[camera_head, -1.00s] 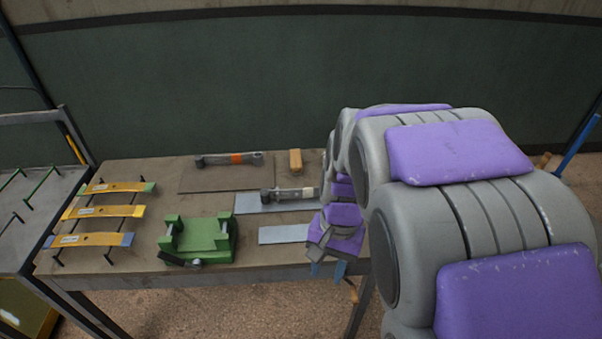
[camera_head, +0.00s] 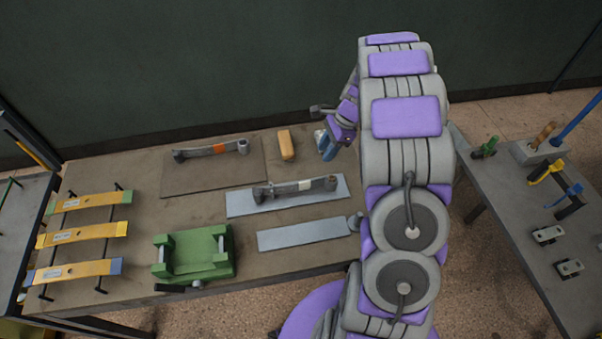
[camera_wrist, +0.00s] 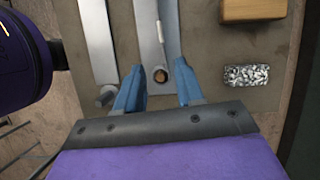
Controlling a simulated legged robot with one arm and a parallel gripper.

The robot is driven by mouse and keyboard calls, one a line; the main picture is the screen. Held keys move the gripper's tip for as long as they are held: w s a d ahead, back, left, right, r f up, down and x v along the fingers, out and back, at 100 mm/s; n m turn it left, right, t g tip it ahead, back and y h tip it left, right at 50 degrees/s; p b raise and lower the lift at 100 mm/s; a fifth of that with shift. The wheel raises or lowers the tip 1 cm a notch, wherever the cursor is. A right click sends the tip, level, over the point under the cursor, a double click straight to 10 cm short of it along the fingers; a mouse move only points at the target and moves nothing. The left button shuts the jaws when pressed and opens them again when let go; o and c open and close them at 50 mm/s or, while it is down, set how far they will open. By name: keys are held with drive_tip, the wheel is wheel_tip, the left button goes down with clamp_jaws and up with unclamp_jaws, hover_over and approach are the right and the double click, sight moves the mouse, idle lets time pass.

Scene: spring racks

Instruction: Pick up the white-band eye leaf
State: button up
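The white-band eye leaf (camera_head: 270,191) is a dark grey bar with a white band and rounded eye ends. It lies on a pale blue-grey plate (camera_head: 240,207) in the middle of the bench. In the wrist view the leaf's white band (camera_wrist: 160,30) and its eye (camera_wrist: 160,75) show ahead of my fingers.
An orange-band leaf (camera_head: 200,151) lies on a dark mat (camera_head: 250,175). A wooden block (camera_head: 286,145) and a speckled metallic block (camera_wrist: 246,76) are near my gripper. A second plate (camera_head: 300,234), a green fixture (camera_head: 195,255) and yellow leaves (camera_head: 85,234) share the bench.

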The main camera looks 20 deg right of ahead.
drive_tip(key=b, duration=0.2)
approach(303, 189)
drive_tip(key=shift+w+a+f, duration=0.3)
drive_tip(key=shift+a+f, duration=0.35)
drive_tip(key=shift+f, duration=0.2)
drive_tip(key=x, duration=0.5)
drive_tip(key=shift+w+a+f+b, duration=0.1)
drive_tip(key=shift+a+b, duration=0.15)
drive_tip(key=shift+b, duration=0.05)
drive_tip(key=shift+c, duration=0.2)
drive_tip(key=shift+d, duration=0.1)
clamp_jaws()
